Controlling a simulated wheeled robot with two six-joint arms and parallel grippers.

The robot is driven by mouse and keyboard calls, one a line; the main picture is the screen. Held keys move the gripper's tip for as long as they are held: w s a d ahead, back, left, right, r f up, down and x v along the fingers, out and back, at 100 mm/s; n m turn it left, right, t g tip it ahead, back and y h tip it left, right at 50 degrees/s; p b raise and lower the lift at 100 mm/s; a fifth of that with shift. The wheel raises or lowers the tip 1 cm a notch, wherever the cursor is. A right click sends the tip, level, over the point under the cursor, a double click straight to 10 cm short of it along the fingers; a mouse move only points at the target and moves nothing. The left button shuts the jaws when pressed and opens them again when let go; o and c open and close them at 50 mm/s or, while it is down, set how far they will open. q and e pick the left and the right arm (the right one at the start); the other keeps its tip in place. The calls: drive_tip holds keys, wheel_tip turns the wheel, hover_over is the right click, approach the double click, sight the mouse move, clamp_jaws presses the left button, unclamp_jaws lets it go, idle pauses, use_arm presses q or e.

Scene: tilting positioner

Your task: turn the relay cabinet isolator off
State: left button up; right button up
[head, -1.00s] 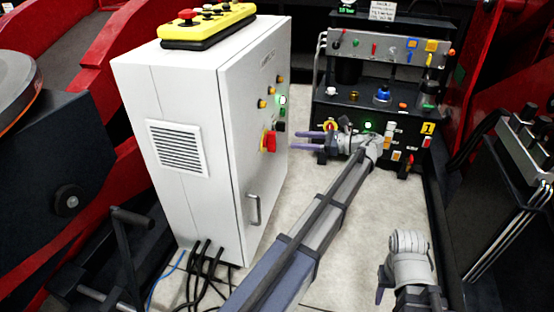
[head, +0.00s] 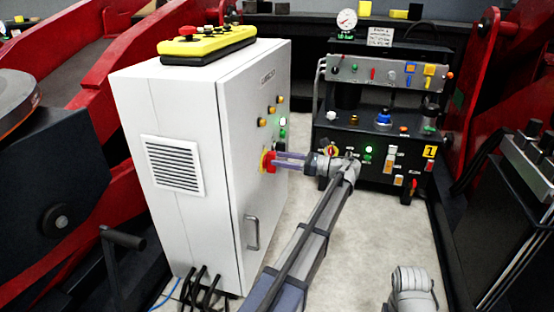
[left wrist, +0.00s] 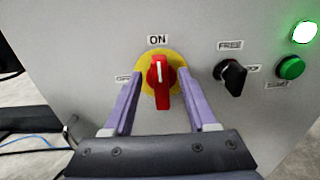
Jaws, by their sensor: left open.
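The relay cabinet (head: 236,130) is a light grey box at the left of the head view. Its isolator (head: 267,162) is a red handle on a yellow disc on the door. In the left wrist view the isolator handle (left wrist: 160,80) stands upright, its white mark toward the ON label (left wrist: 158,39). A partly hidden label (left wrist: 124,78) lies to its left. My left gripper (head: 276,161) is open, its purple fingers on either side of the handle; whether they touch it I cannot tell. My right gripper is not clearly seen; a grey arm part of mine shows at bottom right.
A black selector (left wrist: 231,74) and a green button (left wrist: 290,67) sit right of the isolator. A door handle (head: 252,232) is below it. A yellow pendant (head: 208,44) lies on the cabinet. A black control panel (head: 380,130) stands behind my left arm.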

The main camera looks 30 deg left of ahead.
use_arm(q)
drive_tip(key=shift+x, duration=0.95)
drive_tip(key=shift+d, duration=0.1)
clamp_jaws()
